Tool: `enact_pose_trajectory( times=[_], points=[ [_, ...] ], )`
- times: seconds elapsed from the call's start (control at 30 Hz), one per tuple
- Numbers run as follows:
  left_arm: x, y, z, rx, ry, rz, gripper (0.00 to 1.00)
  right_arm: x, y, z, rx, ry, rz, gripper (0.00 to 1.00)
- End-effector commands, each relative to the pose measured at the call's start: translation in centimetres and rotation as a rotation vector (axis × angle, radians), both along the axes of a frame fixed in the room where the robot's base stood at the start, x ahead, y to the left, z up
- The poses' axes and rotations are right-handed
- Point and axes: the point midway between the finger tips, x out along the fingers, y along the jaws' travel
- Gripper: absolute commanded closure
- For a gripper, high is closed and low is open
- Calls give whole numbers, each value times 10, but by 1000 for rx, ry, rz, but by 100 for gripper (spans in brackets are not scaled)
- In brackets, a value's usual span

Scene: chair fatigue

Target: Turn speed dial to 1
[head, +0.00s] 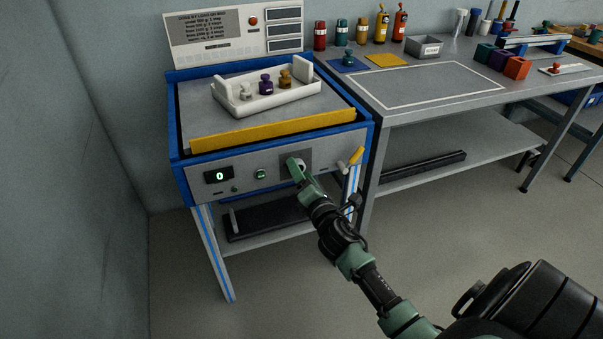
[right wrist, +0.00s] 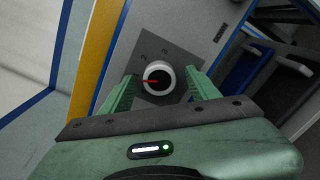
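The speed dial (right wrist: 158,78) is a round white knob with a dark centre and a red pointer, on a grey plate (right wrist: 165,45) on the machine's front panel. In the right wrist view it sits between the two green fingers of my right gripper (right wrist: 160,82), which are open with a small gap on each side. In the head view my right gripper (head: 298,168) is at the panel and mostly hides the dial (head: 299,167). The display (head: 219,176) on the panel reads 0. My left gripper is not in view.
A green button (head: 261,174) lies left of the dial and a yellow-handled lever (head: 355,157) right of it. A white tray (head: 290,97) with several small weights rests on the machine's top. A workbench (head: 480,95) stands to the right, a wall to the left.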

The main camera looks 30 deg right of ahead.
Motion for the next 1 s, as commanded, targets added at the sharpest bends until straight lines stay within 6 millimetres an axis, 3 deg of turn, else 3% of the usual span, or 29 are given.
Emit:
enact_pose_trajectory(
  times=[0.37, 0.7, 1.0],
  points=[
    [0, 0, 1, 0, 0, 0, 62, -6, 2, 0, 0, 1, 1, 39],
    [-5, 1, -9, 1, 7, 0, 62, -60, 14, -1, 1, 2, 0, 39],
    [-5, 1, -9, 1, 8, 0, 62, -76, 18, 0, -1, 0, 0, 39]
  ],
)
